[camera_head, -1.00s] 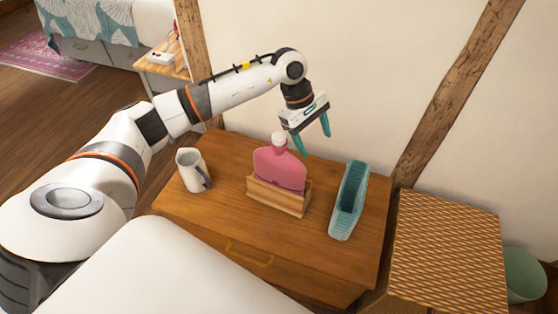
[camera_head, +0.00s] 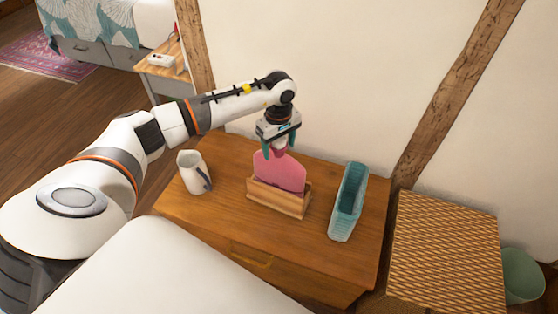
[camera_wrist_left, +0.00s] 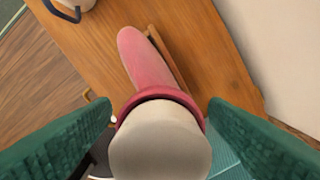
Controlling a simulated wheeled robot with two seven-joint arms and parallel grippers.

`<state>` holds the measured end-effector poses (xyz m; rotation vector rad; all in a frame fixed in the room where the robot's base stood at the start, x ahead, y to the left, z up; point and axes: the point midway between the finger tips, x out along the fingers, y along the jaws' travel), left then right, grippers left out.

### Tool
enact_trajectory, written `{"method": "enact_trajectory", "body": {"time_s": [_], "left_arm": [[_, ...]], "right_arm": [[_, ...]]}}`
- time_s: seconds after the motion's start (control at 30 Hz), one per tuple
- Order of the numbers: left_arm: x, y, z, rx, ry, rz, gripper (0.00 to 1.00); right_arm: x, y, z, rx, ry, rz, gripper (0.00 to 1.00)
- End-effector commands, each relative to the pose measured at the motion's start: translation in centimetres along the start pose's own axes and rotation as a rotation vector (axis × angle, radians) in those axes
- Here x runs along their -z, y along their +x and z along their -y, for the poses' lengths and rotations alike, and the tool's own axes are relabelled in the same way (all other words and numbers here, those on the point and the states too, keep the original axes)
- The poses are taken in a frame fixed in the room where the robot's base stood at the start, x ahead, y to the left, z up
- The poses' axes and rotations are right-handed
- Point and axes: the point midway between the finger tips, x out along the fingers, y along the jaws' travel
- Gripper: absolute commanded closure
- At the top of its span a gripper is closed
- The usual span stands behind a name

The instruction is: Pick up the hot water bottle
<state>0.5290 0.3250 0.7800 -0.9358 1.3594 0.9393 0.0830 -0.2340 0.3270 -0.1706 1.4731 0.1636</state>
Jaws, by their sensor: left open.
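The pink hot water bottle (camera_head: 280,172) stands upright in a wooden holder (camera_head: 277,198) on the wooden cabinet. My left gripper (camera_head: 280,148) points down over the neck of the bottle. It is open, and its teal fingers are on either side of the neck. In the left wrist view the bottle's pale cap (camera_wrist_left: 160,148) and pink collar lie between the two fingers, with a gap showing at the far side. The pink body (camera_wrist_left: 145,60) runs away below. My right gripper is not in view.
A white jug (camera_head: 193,172) stands left of the holder and a teal basket (camera_head: 348,202) stands to its right on the cabinet top (camera_head: 230,215). The wall is close behind. A woven-top stand (camera_head: 447,255) and a green bin (camera_head: 522,275) are farther right.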

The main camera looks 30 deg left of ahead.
Motion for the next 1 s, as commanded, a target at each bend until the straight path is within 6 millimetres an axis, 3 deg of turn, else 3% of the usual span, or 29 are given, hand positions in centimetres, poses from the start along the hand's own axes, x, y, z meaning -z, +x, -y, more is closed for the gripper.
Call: {"method": "enact_trajectory", "body": {"time_s": [0.2, 0.43, 0.83, 0.87, 1.0], "left_arm": [[0.1, 2.3, 0.0, 0.001, -0.001, -0.002, 0.31], [0.1, 2.4, 0.0, 0.001, 0.0, -0.001, 0.31], [0.1, 2.3, 0.0, 0.001, 0.0, -0.001, 0.96], [0.1, 2.3, 0.0, 0.001, 0.0, -0.001, 1.0], [0.1, 2.4, 0.0, 0.001, 0.0, -0.001, 1.0]], "right_arm": [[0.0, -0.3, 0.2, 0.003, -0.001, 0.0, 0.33], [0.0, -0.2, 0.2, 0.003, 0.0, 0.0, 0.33], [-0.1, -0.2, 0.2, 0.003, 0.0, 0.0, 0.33], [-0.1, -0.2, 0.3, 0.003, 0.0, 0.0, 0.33], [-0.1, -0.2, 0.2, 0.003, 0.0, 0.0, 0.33]]}}
